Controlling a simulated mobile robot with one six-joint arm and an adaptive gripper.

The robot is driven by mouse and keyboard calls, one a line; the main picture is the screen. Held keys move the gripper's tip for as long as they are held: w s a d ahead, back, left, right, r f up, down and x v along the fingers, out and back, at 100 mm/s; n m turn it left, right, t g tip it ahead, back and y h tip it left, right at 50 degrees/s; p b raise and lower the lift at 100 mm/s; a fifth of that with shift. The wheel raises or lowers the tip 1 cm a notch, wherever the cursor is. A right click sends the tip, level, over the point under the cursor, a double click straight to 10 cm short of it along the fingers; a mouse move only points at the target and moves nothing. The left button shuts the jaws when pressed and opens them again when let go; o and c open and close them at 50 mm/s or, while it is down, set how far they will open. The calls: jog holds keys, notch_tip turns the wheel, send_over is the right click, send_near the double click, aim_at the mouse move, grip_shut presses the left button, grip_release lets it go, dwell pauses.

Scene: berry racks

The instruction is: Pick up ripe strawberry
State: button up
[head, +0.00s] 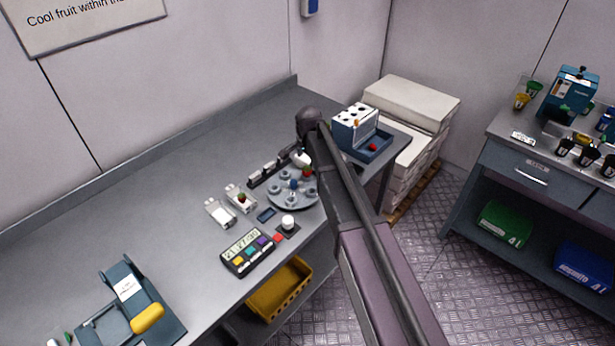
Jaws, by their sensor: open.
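A small red strawberry (307,172) shows at the round grey carousel (292,200), which carries several small cups. My gripper (301,160) hangs below the dark wrist at the carousel's back edge, close to this berry. The fingers are small and partly hidden by my arm; they are open, with nothing seen between them. Whether they touch the berry cannot be told. A small dark red and green berry (241,197) sits on a white holder left of the carousel. Another red fruit (373,147) lies in the blue tray of the blue-and-white box (355,128).
A keypad (249,252) with coloured buttons and a white knob (288,223) stand at the bench's front. A blue device with a yellow handle (147,318) is front left. A yellow crate (280,289) sits below. The bench's left part (130,225) is clear.

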aim_at(307, 169)
jog(key=shift+f, duration=0.3)
jog(key=shift+w+a+f+b, duration=0.1)
jog(key=shift+w+f+b, duration=0.1)
jog(key=shift+f+b, duration=1.1)
jog(key=shift+w+f+b, duration=0.15)
jog(key=shift+f+b, duration=1)
jog(key=shift+b, duration=0.15)
jog(key=c, duration=0.7)
